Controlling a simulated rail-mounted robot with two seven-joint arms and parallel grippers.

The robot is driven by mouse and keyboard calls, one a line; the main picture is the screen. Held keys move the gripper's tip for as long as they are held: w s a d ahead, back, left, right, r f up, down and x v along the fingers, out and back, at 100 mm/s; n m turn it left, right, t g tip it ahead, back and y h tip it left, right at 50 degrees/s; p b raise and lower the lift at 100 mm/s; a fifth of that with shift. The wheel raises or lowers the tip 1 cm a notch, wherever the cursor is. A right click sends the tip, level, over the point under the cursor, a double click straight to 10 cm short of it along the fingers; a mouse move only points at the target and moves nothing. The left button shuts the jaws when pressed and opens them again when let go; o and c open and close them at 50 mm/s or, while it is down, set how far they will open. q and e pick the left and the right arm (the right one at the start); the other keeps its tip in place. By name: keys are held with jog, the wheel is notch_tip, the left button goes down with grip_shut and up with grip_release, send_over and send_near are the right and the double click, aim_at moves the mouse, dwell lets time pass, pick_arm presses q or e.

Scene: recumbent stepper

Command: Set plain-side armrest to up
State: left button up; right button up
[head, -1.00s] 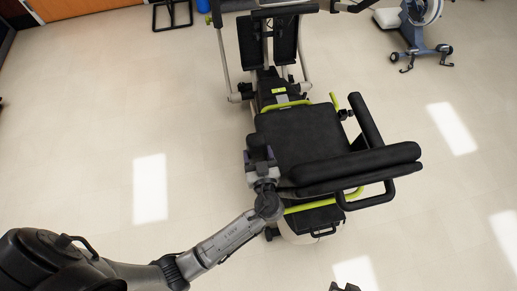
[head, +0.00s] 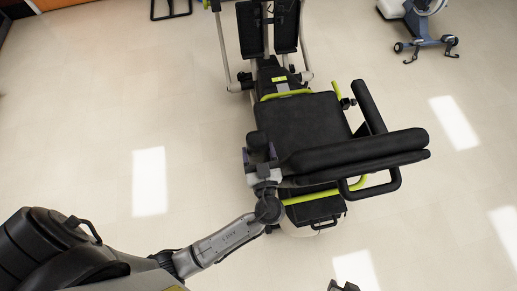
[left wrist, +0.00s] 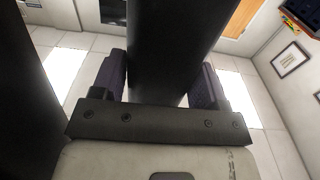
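The recumbent stepper's black seat (head: 298,122) is near the middle of the head view. The armrest on its left side (head: 259,142) shows as a short, foreshortened black piece between the fingers of my left gripper (head: 260,158). I take it for the plain-side armrest, as I see no yellow lever on it. A dark tip, apparently my right gripper (head: 344,287), shows at the bottom edge.
The black backrest (head: 360,151) is right of my left gripper. The other armrest (head: 369,105) runs along the seat's right side, near a yellow lever (head: 336,90). A blue-grey machine (head: 425,38) stands at upper right. Floor on the left is clear.

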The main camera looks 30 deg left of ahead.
pick_arm(q)
jog(key=o, duration=0.4)
jog(key=shift+s+d, duration=0.1)
jog(key=shift+b+v, duration=0.45)
jog(key=shift+v, duration=6.3)
